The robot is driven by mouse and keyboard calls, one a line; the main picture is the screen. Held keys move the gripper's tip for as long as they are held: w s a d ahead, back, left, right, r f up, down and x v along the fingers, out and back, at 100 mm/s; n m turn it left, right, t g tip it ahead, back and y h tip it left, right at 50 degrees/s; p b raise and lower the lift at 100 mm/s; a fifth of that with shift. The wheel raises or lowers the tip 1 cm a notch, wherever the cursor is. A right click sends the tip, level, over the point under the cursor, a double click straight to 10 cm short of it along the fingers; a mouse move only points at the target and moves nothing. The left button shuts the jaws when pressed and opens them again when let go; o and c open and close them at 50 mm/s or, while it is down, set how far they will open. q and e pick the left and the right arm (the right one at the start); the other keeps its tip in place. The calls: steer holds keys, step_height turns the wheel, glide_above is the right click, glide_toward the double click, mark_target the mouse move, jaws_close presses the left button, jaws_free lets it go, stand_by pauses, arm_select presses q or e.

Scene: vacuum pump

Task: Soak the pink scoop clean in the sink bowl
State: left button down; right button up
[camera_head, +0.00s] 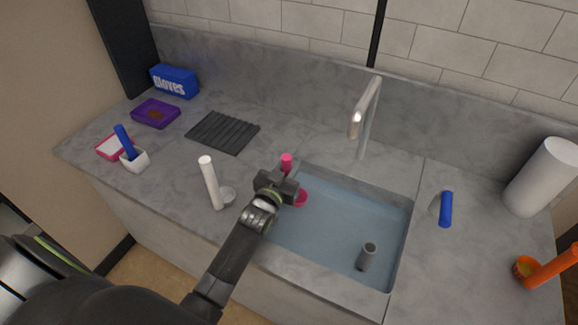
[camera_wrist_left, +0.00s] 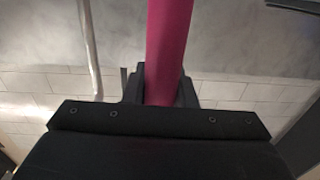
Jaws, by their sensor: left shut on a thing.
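The pink scoop (camera_head: 287,160) is in my left gripper (camera_head: 278,184), at the left end of the sink bowl (camera_head: 340,212). Its handle sticks up beyond the gripper. A pink round part (camera_head: 301,197) shows just right of the gripper, over or at the water; I cannot tell whether it touches. In the left wrist view the pink handle (camera_wrist_left: 168,50) runs up between the jaws, which are shut on it. The sink bowl holds bluish water. My right gripper is not in view.
A grey cup-like piece (camera_head: 366,256) is in the bowl. The tap (camera_head: 365,118) stands behind it. A white-handled scoop (camera_head: 211,183) stands left of the bowl. A black ribbed rack (camera_head: 222,132) lies behind.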

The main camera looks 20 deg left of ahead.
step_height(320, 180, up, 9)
steer(key=p, duration=0.8)
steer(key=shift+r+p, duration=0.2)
steer(key=shift+p, duration=0.2)
